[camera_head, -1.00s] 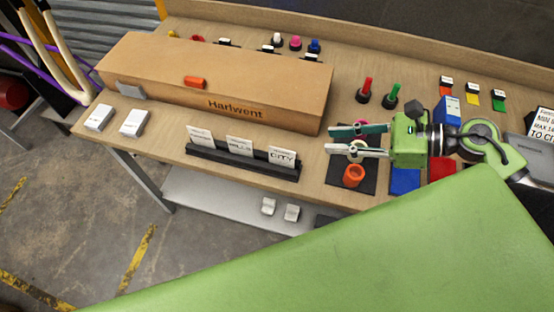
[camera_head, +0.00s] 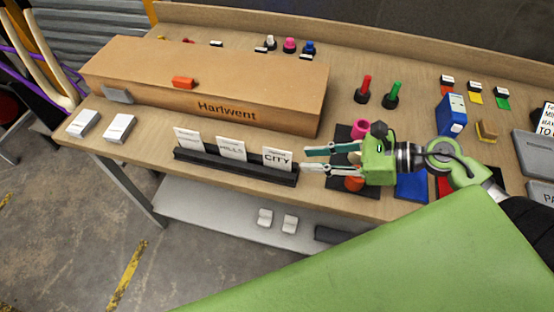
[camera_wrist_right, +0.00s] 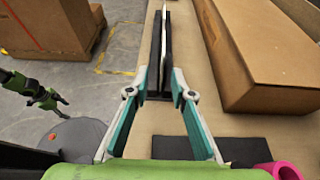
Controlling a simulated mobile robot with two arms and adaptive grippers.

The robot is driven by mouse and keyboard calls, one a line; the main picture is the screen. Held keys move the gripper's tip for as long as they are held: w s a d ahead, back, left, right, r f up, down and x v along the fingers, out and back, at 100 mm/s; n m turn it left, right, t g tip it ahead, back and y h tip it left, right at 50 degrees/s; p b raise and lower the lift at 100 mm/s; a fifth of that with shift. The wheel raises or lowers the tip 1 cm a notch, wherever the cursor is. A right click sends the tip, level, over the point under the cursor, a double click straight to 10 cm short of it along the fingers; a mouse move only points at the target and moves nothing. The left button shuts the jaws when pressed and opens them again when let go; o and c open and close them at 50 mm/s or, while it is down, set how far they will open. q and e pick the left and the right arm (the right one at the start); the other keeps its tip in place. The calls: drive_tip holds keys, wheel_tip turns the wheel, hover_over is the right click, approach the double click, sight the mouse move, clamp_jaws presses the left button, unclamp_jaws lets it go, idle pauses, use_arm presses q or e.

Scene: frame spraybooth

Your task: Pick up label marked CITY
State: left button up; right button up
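The white label marked CITY (camera_head: 277,158) stands upright at the right end of a black holder (camera_head: 236,166) on the bench. Two more white labels stand left of it in the same holder, one reading HILLS (camera_head: 231,148) and one at the left end (camera_head: 187,138). My right gripper (camera_head: 308,159) is open just right of the CITY label, its fingers pointing left at it. In the right wrist view its fingertips (camera_wrist_right: 155,80) straddle the near end of the holder, and the labels show edge-on as a thin white line.
A long cardboard box (camera_head: 215,85) marked Harlwent lies behind the holder. Two small white boxes (camera_head: 118,128) sit at the left. A black mat with an orange cup (camera_head: 354,184) and a pink ring (camera_head: 360,127) lies under my right gripper.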

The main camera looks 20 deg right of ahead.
sight(277, 156)
drive_tip(key=x, duration=0.4)
drive_tip(key=shift+w+p, duration=0.1)
drive_tip(key=shift+p, duration=0.3)
drive_tip(key=shift+w+a+r+p, duration=0.1)
drive_tip(key=shift+w+a+p, duration=0.3)
drive_tip(key=shift+a+p, duration=0.05)
drive_tip(key=p+x, duration=0.1)
drive_tip(key=x, duration=0.2)
drive_tip(key=shift+w+r+p, duration=0.2)
drive_tip(key=shift+w+p, duration=0.05)
drive_tip(key=shift+p, duration=0.1)
drive_tip(key=shift+w+a+f, duration=0.25)
drive_tip(key=shift+a+f, duration=0.1)
drive_tip(key=shift+a, duration=0.15)
clamp_jaws()
